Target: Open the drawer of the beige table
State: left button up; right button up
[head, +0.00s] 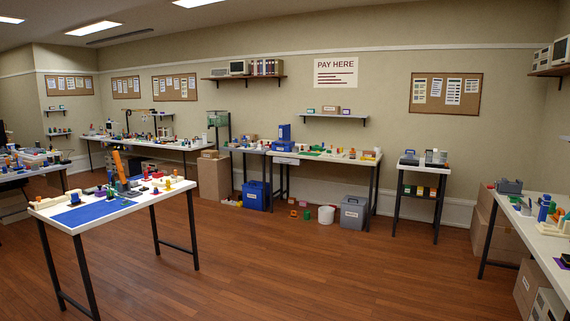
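A long table with a pale beige top (364,158) stands against the back wall under the PAY HERE sign. A small pale front (286,161) shows under the left end of its top and looks like a drawer, flush as far as I can tell. It is too small to make out a handle. Blue containers and small coloured items stand on the table. Neither of my grippers is in view.
A white table with a blue mat (92,212) stands at the near left. A small shelved stand (420,170) is right of the beige table. A blue bin (255,195), a white bucket (326,215) and a grey bin (353,212) sit on the floor near it. The wooden floor (300,270) in front is clear.

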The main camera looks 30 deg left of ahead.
aim_at(280, 159)
jog(key=i+j+u, duration=0.35)
jog(key=i+u, duration=0.3)
jog(key=i, duration=0.15)
jog(key=i+j+u, duration=0.1)
jog(key=i+u, duration=0.2)
jog(key=i, duration=4.35)
